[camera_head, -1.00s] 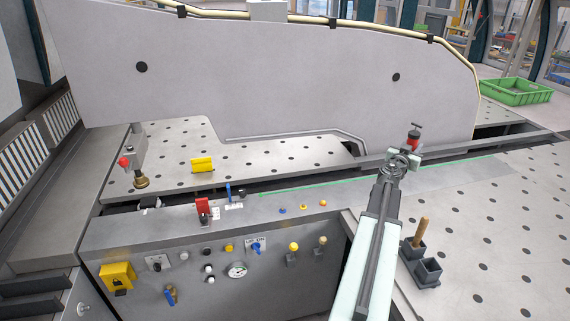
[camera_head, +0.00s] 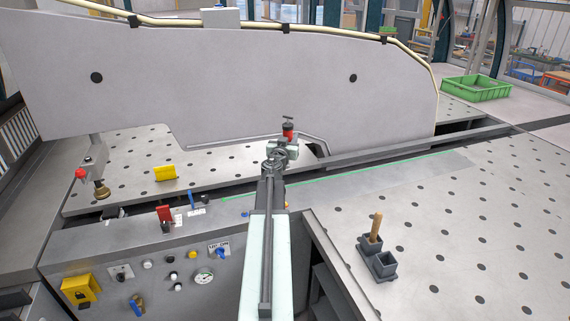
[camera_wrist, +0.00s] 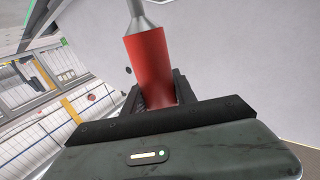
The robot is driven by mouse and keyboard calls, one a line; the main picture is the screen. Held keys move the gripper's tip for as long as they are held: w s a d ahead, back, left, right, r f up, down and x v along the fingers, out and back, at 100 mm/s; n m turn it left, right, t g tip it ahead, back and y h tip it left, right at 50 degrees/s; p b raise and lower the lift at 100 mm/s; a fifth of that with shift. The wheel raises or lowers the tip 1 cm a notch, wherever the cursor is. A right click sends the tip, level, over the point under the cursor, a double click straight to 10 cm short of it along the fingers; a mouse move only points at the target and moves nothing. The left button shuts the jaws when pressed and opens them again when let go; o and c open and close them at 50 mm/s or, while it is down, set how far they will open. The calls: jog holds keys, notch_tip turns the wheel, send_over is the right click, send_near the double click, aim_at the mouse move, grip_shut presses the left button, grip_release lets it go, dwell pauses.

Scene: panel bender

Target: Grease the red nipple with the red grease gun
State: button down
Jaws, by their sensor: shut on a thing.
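The red grease gun (camera_head: 289,130) is upright in my gripper (camera_head: 281,152), held above the perforated table by the grey machine panel. In the wrist view the gun (camera_wrist: 147,65) is a red cylinder with a grey metal cone and thin tube at its upper end. The dark jaws of my gripper (camera_wrist: 158,95) are shut on its lower part. I cannot make out the red nipple for sure in either current view. My arm hides part of the front ledge, where a small blue dot (camera_head: 246,214) shows beside it.
A two-cell holder (camera_head: 378,264) with a wooden handle (camera_head: 376,227) stands on the right table. A control panel (camera_head: 150,285) with knobs and a gauge is at front left. A red mushroom button (camera_head: 81,173) is at far left. A green crate (camera_head: 475,88) sits behind.

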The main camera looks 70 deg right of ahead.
notch_tip(320, 180, down, 11)
jog(key=m+g+b, duration=0.2)
jog(key=g+b, duration=0.1)
jog(key=b, duration=0.8)
jog(key=shift+w+f+g, duration=0.2)
jog(key=shift+w+g, duration=0.05)
jog(key=shift+g, duration=0.05)
jog(key=shift+a+f, duration=0.1)
notch_tip(320, 180, down, 6)
jog(key=b, duration=0.6)
jog(key=shift+f+m+b, duration=0.3)
jog(key=shift+f+b, duration=0.1)
jog(key=shift+b, duration=0.2)
dwell(0.4)
jog(key=shift+s, duration=0.1)
notch_tip(320, 180, up, 7)
jog(key=p, duration=0.7)
jog(key=shift+r, duration=0.1)
